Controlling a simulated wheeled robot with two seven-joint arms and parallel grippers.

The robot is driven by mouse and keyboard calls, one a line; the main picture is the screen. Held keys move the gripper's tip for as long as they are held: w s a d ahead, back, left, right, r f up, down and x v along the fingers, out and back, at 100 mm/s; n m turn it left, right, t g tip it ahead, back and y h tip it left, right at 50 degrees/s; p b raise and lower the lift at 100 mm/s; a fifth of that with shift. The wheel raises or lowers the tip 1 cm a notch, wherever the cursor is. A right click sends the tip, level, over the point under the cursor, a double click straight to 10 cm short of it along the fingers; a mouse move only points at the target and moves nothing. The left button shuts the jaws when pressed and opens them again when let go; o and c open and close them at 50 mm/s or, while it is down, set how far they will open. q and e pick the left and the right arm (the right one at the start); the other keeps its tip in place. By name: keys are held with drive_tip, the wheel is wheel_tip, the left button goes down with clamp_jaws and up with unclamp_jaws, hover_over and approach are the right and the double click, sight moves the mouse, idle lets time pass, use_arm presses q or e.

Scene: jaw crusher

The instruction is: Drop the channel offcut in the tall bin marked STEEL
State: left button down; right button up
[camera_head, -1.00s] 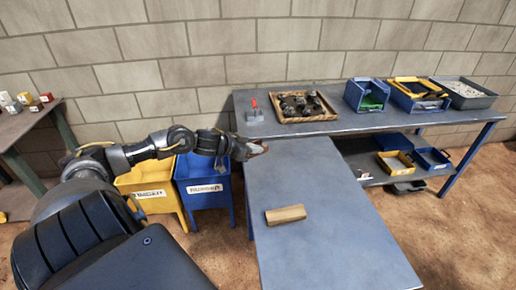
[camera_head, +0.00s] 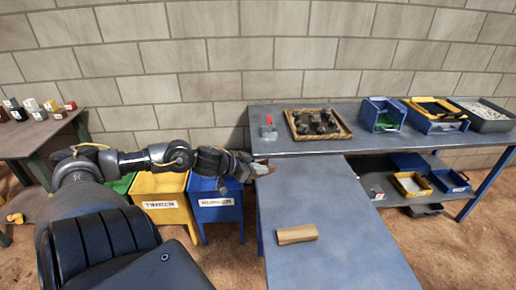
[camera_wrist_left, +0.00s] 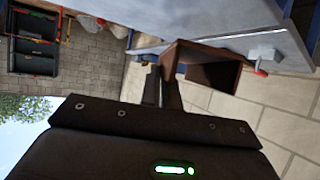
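My left gripper (camera_head: 246,168) reaches over the left edge of the near blue table (camera_head: 330,255). It is shut on the channel offcut (camera_wrist_left: 208,62), a rusty brown U-shaped piece seen in the left wrist view between the fingers. Below my arm stand a yellow bin (camera_head: 160,184) labelled TIMBER and a blue bin (camera_head: 213,212) whose label is hard to read. A green bin (camera_head: 121,184) shows partly behind my arm. I cannot make out a STEEL label. My right gripper is out of view.
A wooden block (camera_head: 297,234) lies on the near table. The back bench (camera_head: 350,139) carries a tray of dark lumps (camera_head: 340,134), a blue bin (camera_head: 383,115) and a grey tray (camera_head: 487,117). A side table (camera_head: 32,142) with small blocks stands at the left.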

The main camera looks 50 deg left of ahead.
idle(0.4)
use_arm(q)
drive_tip(key=s+d+f+m+h, duration=0.1)
drive_tip(key=s+d+f, duration=0.1)
drive_tip(key=s+d, duration=0.1)
drive_tip(key=s+d+f+m+g+h, duration=0.1)
drive_tip(key=s+d+f, duration=0.1)
drive_tip(key=s+d, duration=0.1)
drive_tip(key=s+d+f+m+h, duration=0.1)
drive_tip(key=s+d+f, duration=0.2)
drive_tip(key=d, duration=0.2)
drive_tip(key=shift+d+m+g+h, duration=0.3)
drive_tip(key=shift+m+h, duration=0.1)
drive_tip(key=w+d+r+m+g+h, duration=0.1)
drive_tip(key=d+r+m, duration=0.1)
drive_tip(key=d+r, duration=0.2)
drive_tip(key=w+d+r+m+g+h, duration=0.1)
drive_tip(key=d+r, duration=0.4)
drive_tip(key=d, duration=0.6)
drive_tip(key=shift+w+d+r+m+g+h, duration=0.3)
drive_tip(key=shift+w+m+g, duration=0.15)
drive_tip(key=shift+w, duration=0.35)
drive_tip(key=shift+f, duration=0.1)
